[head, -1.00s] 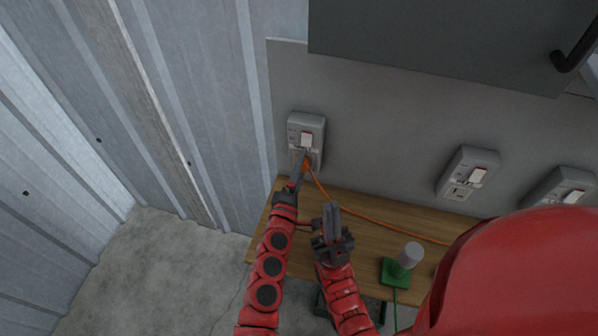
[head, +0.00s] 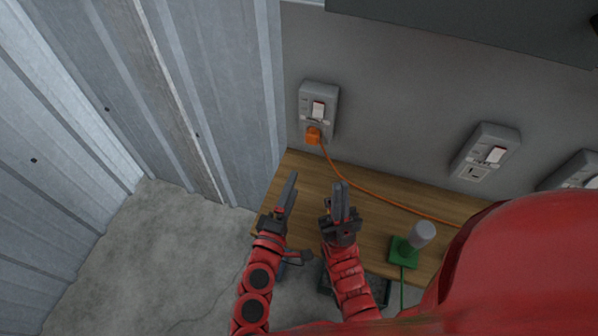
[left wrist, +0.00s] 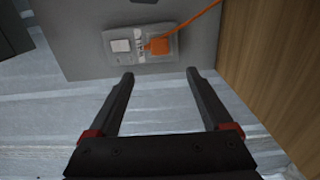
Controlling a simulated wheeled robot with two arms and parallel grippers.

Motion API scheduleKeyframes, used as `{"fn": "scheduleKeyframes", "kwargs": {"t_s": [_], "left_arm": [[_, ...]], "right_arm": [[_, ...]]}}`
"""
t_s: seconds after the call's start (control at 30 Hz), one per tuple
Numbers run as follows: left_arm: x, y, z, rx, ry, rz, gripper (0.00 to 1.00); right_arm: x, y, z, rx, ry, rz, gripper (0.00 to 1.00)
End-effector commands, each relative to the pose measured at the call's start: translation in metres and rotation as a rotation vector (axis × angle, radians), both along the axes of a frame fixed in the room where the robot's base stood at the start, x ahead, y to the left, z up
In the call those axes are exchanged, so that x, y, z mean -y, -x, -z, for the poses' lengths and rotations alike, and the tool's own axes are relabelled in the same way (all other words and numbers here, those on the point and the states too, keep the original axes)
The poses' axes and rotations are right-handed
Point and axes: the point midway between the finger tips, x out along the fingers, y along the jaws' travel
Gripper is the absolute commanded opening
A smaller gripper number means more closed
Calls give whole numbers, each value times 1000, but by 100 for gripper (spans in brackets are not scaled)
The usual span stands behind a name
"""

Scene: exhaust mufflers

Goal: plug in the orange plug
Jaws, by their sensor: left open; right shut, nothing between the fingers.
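The orange plug (head: 313,135) sits in the lower part of the leftmost grey wall socket (head: 318,97), with its orange cord (head: 365,200) running down to the right across the bench. In the left wrist view the plug (left wrist: 157,46) is against the face of the socket (left wrist: 124,58), beside the white switch. My left gripper (head: 289,182) is open and empty, apart from the plug and below it; its two fingers (left wrist: 158,78) show spread in the left wrist view. My right gripper (head: 341,186) is shut and empty above the bench, right of the left one.
The wooden bench (head: 380,189) runs along the wall. A green block with a grey cylinder (head: 405,252) stands on it at the right. More wall sockets (head: 485,152) are to the right. Corrugated metal wall (head: 150,90) is at the left, and a dark cabinet (head: 470,25) hangs above.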

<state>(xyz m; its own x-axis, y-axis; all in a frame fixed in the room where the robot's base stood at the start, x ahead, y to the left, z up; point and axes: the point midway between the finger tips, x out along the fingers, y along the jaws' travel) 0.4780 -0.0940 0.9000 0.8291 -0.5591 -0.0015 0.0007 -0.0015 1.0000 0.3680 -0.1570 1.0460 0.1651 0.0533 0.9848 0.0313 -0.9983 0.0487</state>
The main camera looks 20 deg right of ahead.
Motion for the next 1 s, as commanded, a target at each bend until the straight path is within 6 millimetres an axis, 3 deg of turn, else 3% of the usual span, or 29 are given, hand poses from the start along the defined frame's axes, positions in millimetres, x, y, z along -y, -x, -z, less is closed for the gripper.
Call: {"fn": "scheduleKeyframes", "kwargs": {"t_s": [0.1, 0.3, 0.87, 1.0], "left_arm": [[-8, 15, 2, -1, -1, 3, 84], [-17, 25, 0, 1, -1, 0, 84], [-17, 25, 0, 1, -1, -1, 84], [-34, 11, 5, 28, -45, -79, 84]], "right_arm": [[0, 0, 5, 0, 0, 0, 0], [0, 0, 6, 0, 0, 0, 0], [0, 0, 6, 0, 0, 0, 0], [0, 0, 6, 0, 0, 0, 0]]}}
